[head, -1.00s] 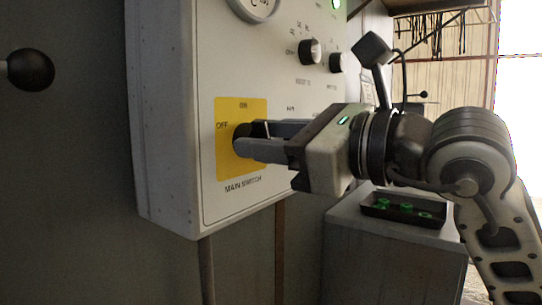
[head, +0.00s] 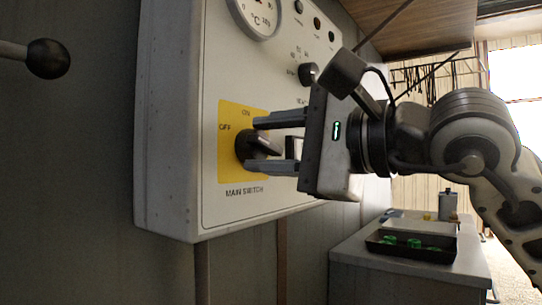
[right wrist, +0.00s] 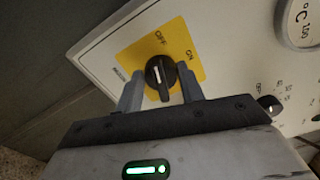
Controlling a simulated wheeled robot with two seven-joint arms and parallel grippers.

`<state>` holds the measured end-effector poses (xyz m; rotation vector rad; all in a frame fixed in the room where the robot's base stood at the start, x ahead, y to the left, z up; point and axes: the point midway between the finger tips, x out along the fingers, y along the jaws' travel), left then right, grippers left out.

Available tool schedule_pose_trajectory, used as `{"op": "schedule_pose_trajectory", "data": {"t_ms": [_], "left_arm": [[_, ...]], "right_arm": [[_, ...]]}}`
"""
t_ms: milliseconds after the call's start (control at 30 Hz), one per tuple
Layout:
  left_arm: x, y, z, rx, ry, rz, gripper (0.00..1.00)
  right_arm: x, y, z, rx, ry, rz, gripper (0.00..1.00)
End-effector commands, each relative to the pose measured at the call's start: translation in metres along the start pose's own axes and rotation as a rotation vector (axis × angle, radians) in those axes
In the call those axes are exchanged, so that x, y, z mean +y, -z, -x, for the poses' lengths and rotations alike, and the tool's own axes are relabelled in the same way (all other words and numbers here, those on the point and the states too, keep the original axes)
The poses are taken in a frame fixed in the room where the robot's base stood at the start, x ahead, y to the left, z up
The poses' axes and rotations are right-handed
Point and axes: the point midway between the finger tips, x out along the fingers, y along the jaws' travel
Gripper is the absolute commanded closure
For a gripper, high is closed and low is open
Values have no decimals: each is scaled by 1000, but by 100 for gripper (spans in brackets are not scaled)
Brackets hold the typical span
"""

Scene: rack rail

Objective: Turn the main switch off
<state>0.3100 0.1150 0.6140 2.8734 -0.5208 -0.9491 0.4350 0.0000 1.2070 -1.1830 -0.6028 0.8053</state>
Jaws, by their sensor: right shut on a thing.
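The main switch is a black rotary knob (head: 258,146) on a yellow plate (head: 228,172) low on the white panel box. Its grip lies roughly level in the head view, towards the OFF mark at the left. In the right wrist view the white line on the knob (right wrist: 158,76) points to OFF, away from ON. My right gripper (head: 276,143) is shut on the knob, one finger above and one below it. In the right wrist view the fingers (right wrist: 160,88) stand on both sides of the knob. My left gripper is out of view.
The panel box (head: 168,120) carries a dial gauge (head: 256,12) and small knobs (head: 308,73) above the switch. A dark ball-ended lever (head: 48,59) sticks out at the left. A grey cabinet (head: 350,262) at lower right bears a black tray (head: 440,256) with green parts.

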Motion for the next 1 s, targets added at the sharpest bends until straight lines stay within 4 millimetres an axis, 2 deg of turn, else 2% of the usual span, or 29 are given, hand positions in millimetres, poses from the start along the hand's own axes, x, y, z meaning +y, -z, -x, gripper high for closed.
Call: {"op": "schedule_pose_trajectory", "data": {"t_ms": [400, 1000], "left_arm": [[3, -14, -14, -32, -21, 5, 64], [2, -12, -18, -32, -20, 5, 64]], "right_arm": [[2, 1, 0, 1, -1, 246, 85], [2, 0, 0, 0, -1, 304, 85]]}}
